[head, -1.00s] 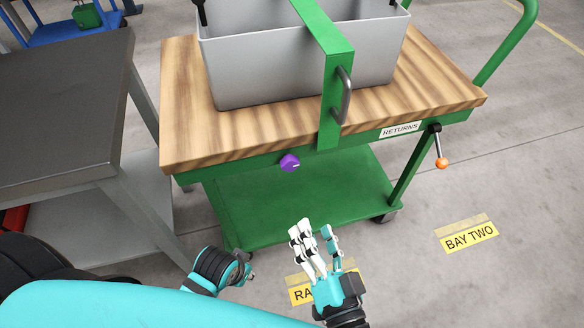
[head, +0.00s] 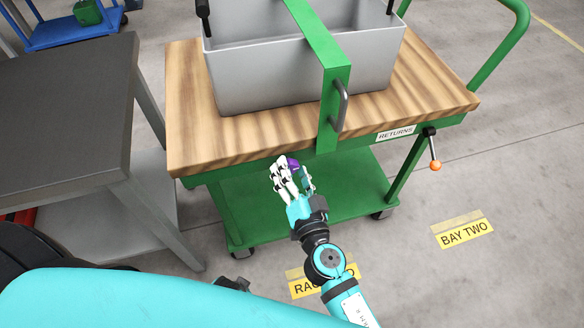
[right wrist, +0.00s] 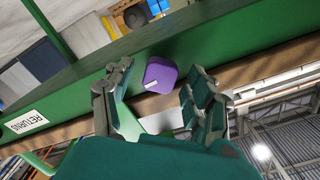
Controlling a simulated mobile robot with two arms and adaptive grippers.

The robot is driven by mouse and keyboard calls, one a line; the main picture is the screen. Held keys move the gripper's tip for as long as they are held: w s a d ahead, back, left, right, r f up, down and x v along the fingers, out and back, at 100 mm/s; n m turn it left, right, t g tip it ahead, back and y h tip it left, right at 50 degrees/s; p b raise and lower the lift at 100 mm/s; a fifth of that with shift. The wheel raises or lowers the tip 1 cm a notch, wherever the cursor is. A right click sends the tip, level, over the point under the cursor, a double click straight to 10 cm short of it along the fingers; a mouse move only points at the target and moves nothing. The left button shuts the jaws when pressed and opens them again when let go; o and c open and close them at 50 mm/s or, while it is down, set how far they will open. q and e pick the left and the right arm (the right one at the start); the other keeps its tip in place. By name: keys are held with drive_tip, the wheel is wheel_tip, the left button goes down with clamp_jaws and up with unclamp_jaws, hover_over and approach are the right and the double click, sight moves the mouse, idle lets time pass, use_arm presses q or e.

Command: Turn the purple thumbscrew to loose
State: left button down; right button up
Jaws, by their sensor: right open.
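The purple thumbscrew (head: 293,164) sits on the green front rail of the cart, below the wooden top. In the head view my right gripper (head: 293,177) is just in front of it and partly hides it. In the right wrist view the thumbscrew (right wrist: 160,75) shows a short white mark and lies between and beyond the open fingers of my right gripper (right wrist: 160,95). The fingers look apart from it on both sides. Contact cannot be told. My left gripper is not clearly in view.
A grey bin (head: 300,75) stands on the cart's wooden top (head: 240,135) under a green strap with a handle (head: 340,105). A lever with an orange knob (head: 435,165) hangs at the right. A dark-topped table (head: 65,115) is close on the left. Open floor lies at the right.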

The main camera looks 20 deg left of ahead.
drive_tip(key=shift+w+a, duration=0.15)
drive_tip(key=shift+w, duration=0.05)
drive_tip(key=c, duration=1.1)
drive_tip(key=shift+c, duration=0.2)
